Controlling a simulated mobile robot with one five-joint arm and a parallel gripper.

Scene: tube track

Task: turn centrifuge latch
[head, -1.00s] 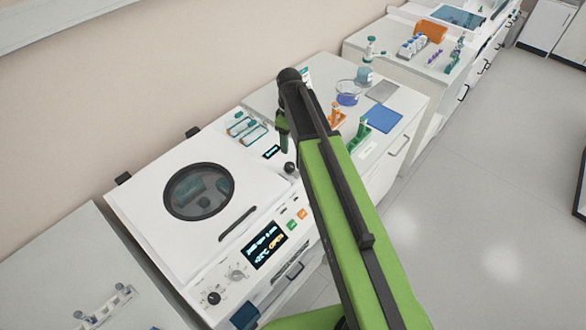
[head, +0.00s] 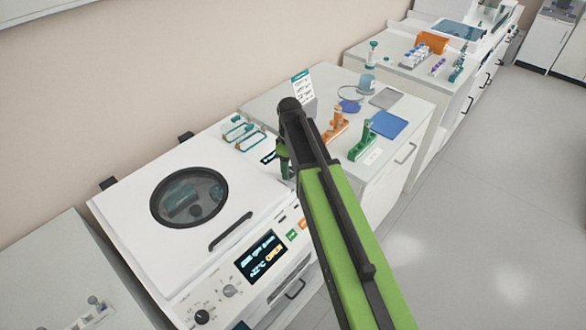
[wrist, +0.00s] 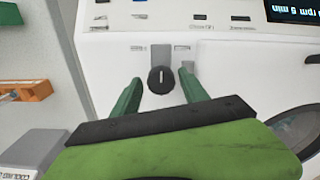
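The centrifuge (head: 135,225) is a white box with a closed lid, a round dark window (head: 188,196) and a black lid handle (head: 230,232). My gripper (wrist: 161,88) is open, with one green finger on each side of the knob. A gap shows between the knob and each finger. In the head view my arm hides the latch.
Right of the centrifuge, a bench holds an orange rack (head: 335,128), a green rack (head: 364,140), a blue mat (head: 388,124) and a grey mat (head: 386,97). Teal-trimmed holders (head: 245,133) stand behind the centrifuge. The floor at right is clear.

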